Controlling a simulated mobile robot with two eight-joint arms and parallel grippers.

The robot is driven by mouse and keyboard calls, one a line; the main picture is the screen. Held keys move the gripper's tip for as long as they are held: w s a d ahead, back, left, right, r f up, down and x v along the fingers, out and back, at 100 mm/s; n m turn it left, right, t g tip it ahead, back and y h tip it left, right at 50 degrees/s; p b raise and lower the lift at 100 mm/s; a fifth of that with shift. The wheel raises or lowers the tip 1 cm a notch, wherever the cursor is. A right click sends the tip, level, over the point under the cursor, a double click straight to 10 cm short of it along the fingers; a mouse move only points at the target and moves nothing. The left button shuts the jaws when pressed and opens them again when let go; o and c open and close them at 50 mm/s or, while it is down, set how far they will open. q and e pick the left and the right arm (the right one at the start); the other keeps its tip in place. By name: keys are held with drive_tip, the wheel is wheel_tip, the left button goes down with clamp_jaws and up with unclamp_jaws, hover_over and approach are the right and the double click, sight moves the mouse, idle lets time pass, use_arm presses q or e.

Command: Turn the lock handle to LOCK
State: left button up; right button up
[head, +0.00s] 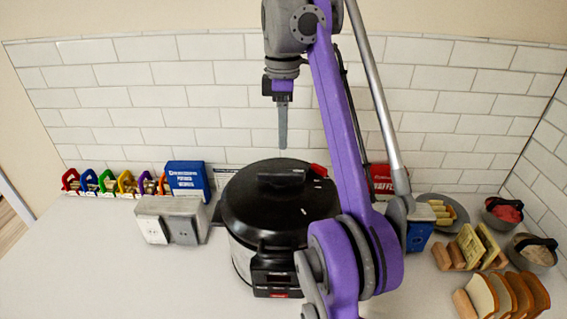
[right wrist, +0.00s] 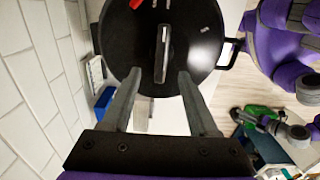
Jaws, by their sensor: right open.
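A pressure cooker (head: 241,259) with a black round lid stands on the counter in the middle of the head view. A raised black handle (head: 284,178) crosses the top of the lid. In the right wrist view the lid handle (right wrist: 162,55) is a narrow bar pointing away from my gripper. A small red piece (head: 318,170) sits near the lid's right rim. My right gripper (head: 283,143) hangs fingers down above the lid; its open fingers (right wrist: 156,78) point at the lid, with the handle ahead between them and nothing held. Lid markings are too small to read. My left gripper is not in view.
Bread slices (head: 490,293), bowls (head: 502,211) and a plate (head: 457,207) crowd the right. A tiled wall (head: 185,97) rises close behind. The front left counter is clear.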

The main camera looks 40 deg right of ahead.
sight(283, 171)
drive_tip(key=f+b, duration=0.1)
drive_tip(key=f, duration=0.5)
drive_tip(key=f+b, duration=0.1)
drive_tip(key=f, duration=0.1)
drive_tip(key=shift+s+a+f+b, duration=0.1)
drive_tip(key=shift+s+f+b, duration=0.2)
drive_tip(key=shift+s+f, duration=0.1)
drive_tip(key=shift+w+f, duration=0.3)
drive_tip(key=shift+f, duration=0.2)
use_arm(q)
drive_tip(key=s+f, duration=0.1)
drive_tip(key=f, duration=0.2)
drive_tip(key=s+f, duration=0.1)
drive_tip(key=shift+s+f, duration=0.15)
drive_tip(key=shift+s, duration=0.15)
use_arm(e)
clamp_jaws()
